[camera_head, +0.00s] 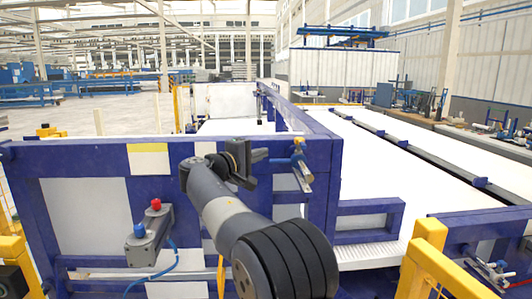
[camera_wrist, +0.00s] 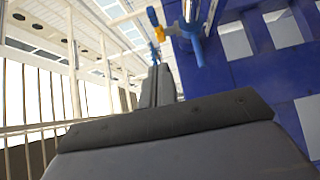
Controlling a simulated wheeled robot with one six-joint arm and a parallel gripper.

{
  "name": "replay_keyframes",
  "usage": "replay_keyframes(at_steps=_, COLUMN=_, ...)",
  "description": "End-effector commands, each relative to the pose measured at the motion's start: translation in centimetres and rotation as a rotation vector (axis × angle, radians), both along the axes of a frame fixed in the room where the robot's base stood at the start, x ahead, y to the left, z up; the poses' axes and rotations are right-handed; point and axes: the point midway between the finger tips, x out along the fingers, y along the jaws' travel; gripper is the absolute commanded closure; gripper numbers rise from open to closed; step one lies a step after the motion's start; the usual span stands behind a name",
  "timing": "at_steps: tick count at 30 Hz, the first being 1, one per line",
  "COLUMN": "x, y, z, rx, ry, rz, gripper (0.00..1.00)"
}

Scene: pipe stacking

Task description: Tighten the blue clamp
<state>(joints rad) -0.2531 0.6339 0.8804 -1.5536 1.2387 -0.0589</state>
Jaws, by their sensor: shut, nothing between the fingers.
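The blue clamp (camera_head: 297,160) is on the right part of the blue frame's face in the head view, with a yellow-orange piece at its top and a metal cylinder below. In the wrist view the clamp (camera_wrist: 193,38) is at the top centre, beyond the fingertips, with a yellow piece to its left. My gripper (camera_head: 262,154) is just left of the clamp in the head view. It is shut and empty, its dark fingers (camera_wrist: 157,70) together in the wrist view. A gap shows between fingers and clamp; contact is not visible.
The blue frame (camera_head: 100,157) with white panels stands directly before me. A grey box with a red and a blue button (camera_head: 155,205) hangs on it at left. A yellow rail (camera_head: 440,262) is at lower right. White conveyor beds (camera_head: 430,140) run back on the right.

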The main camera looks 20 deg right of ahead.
Motion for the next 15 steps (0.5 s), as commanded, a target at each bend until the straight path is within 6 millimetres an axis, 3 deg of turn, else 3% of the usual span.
replay_keyframes(at_steps=11, x=4.4, y=-6.9, z=0.3, rx=0.001, ry=0.003, rz=-0.005, gripper=1.00)
replay_keyframes(at_steps=15, x=3.8, y=-9.0, z=0.2, rx=0.001, ry=0.003, rz=-0.003, gripper=1.00)
